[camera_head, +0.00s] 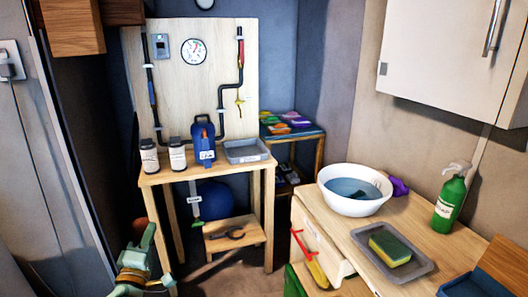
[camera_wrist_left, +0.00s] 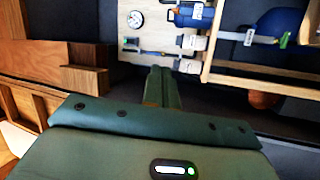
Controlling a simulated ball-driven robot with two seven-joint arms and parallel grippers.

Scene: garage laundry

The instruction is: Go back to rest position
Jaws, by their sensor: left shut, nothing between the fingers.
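My left gripper (camera_head: 150,234) is at the lower left of the head view, in front of the wooden bench and to its left. It is shut and empty. In the left wrist view its green fingers (camera_wrist_left: 160,84) are together, with nothing between them. My right gripper is in neither view.
The wooden workbench (camera_head: 205,172) holds two white jars, a blue container (camera_head: 203,140) and a grey tray (camera_head: 246,151). On the right, a counter carries a white basin (camera_head: 340,205), a green spray bottle (camera_head: 449,198) and a tray (camera_head: 416,271) with a sponge (camera_head: 390,248).

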